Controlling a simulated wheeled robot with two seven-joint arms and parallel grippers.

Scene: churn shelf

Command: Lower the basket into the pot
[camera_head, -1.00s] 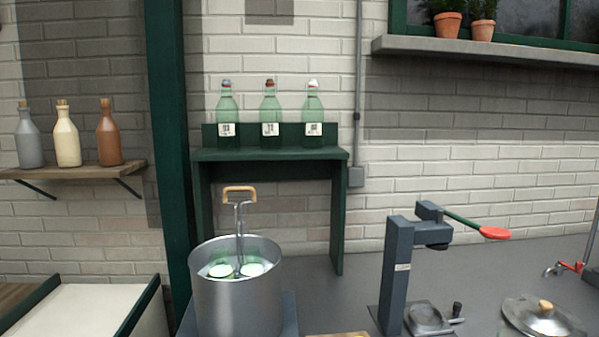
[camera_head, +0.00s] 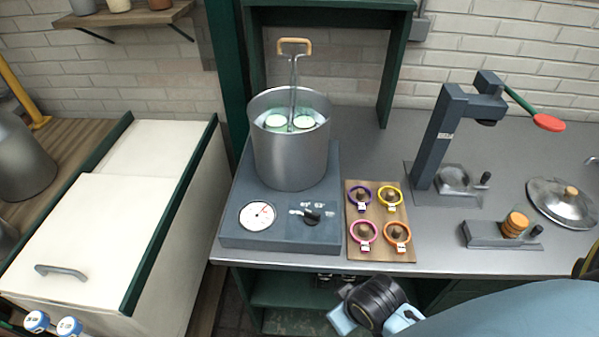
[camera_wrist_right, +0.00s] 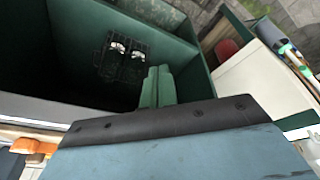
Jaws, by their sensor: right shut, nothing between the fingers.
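The grey metal pot (camera_head: 291,160) stands on a dark hotplate unit. The basket's metal stem rises upright from inside the pot to a wooden handle (camera_head: 295,46). Items with pale round tops (camera_head: 276,121) sit inside the pot around the stem; the basket's lower part is hidden by the pot wall. My right arm comes in at the lower right of the head view, below the counter's front edge, away from the pot. In the right wrist view my right gripper (camera_wrist_right: 158,87) is shut and empty. My left gripper is not in view.
The hotplate unit (camera_head: 280,233) has a dial and knob. Right of it are a board (camera_head: 379,244) with colored rings, a lever press (camera_head: 440,140), a small stand and a lid (camera_head: 562,203). A green stand (camera_head: 395,80) rises behind. A white chest (camera_head: 85,245) stands left.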

